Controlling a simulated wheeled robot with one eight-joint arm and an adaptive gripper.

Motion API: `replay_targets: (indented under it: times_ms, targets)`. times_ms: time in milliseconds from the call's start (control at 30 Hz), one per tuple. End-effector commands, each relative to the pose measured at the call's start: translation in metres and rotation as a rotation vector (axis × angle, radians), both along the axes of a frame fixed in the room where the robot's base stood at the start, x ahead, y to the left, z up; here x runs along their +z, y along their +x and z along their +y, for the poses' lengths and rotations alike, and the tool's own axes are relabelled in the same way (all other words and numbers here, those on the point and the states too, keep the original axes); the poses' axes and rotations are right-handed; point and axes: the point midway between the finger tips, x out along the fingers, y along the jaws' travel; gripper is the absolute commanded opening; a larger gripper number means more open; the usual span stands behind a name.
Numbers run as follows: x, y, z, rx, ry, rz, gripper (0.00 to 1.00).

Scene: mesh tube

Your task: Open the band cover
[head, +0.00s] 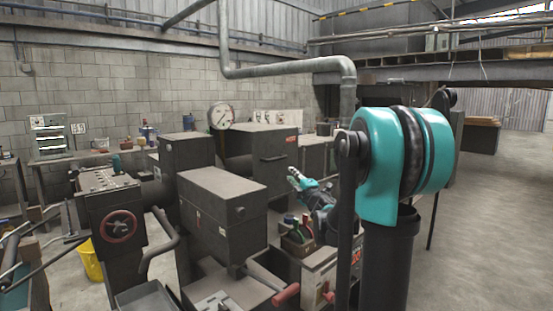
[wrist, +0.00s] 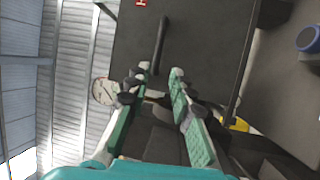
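What looks like the band cover (head: 262,143) is a dark grey box on the machine, with a red label and a bar handle (head: 273,158) on its face. In the wrist view the cover's dark panel (wrist: 205,40) fills the upper middle, turned sideways, with the black bar handle (wrist: 161,42) on it. My gripper (head: 292,173) is in front of and below the handle in the head view. In the wrist view my gripper (wrist: 161,70) is open, and the handle's near end appears between its fingertips. I see no contact. The cover looks shut.
A round gauge (head: 221,116) stands left of the cover. Other machine housings (head: 220,200) and a red handwheel (head: 119,226) are nearer left. A tray of small items (head: 297,236) lies below my gripper. A yellow bucket (head: 89,260) stands on the floor. Floor at right is clear.

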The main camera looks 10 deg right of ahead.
Motion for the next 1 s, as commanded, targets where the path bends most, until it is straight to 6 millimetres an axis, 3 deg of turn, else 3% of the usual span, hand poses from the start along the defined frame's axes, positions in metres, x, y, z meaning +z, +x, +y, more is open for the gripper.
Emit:
replay_targets:
  times_ms: [167,800,1000]
  targets:
    - [0.003,0.017,0.005,0.006,-0.003,-0.001,0.22]
    - [0.023,0.134,0.032,0.002,0.000,0.000,0.22]
    - [0.028,0.157,0.037,0.000,0.001,0.001,0.22]
